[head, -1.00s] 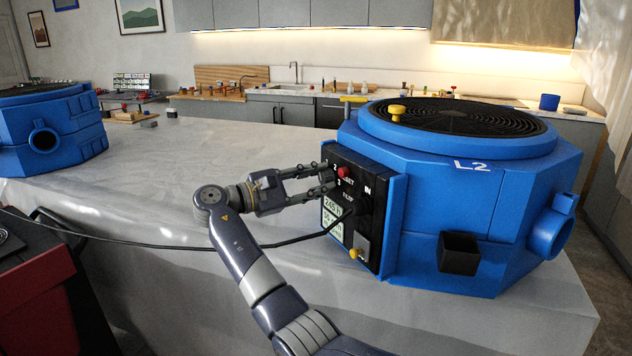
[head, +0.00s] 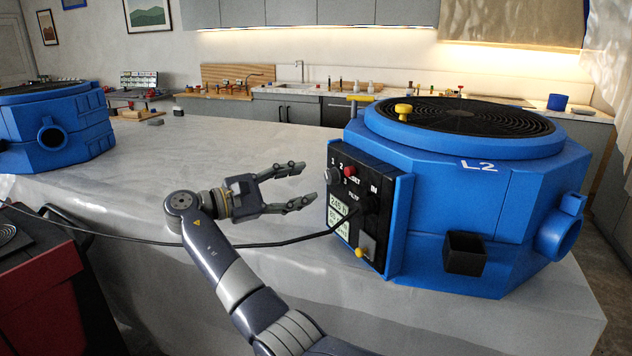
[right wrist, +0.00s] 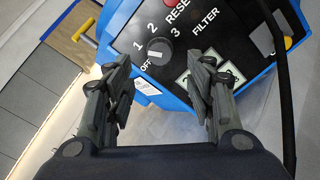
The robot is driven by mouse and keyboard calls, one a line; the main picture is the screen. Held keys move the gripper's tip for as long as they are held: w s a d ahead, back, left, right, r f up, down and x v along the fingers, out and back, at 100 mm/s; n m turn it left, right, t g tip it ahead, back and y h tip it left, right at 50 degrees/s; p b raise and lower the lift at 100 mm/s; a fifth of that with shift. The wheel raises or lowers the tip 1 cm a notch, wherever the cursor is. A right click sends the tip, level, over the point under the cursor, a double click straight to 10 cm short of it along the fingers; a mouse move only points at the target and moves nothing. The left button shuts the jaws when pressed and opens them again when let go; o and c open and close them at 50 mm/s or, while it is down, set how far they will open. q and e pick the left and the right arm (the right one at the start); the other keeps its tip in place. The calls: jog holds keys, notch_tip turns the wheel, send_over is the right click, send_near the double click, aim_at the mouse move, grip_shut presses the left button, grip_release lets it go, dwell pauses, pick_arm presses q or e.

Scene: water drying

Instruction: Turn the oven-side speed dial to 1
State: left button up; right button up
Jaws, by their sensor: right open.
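The blue drying machine marked L2 (head: 480,215) stands on the right of the counter. Its black control panel (head: 350,190) faces left, with a grey speed dial (head: 333,176) near the marks 1, 2 and 3. In the right wrist view the dial (right wrist: 160,47) sits between OFF, 1, 2 and 3. Its white mark is on the left side, near OFF and 1; I cannot tell exactly which it points at. My right gripper (head: 304,185) is open and empty, left of the panel and apart from the dial. My left gripper is out of view.
A red button (head: 350,171) is close beside the dial. A black cable (head: 280,242) runs from the panel leftward, below my right gripper. A yellow knob (head: 361,252) is low on the panel.

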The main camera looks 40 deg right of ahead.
jog(key=v, duration=0.5)
jog(key=shift+a, duration=0.3)
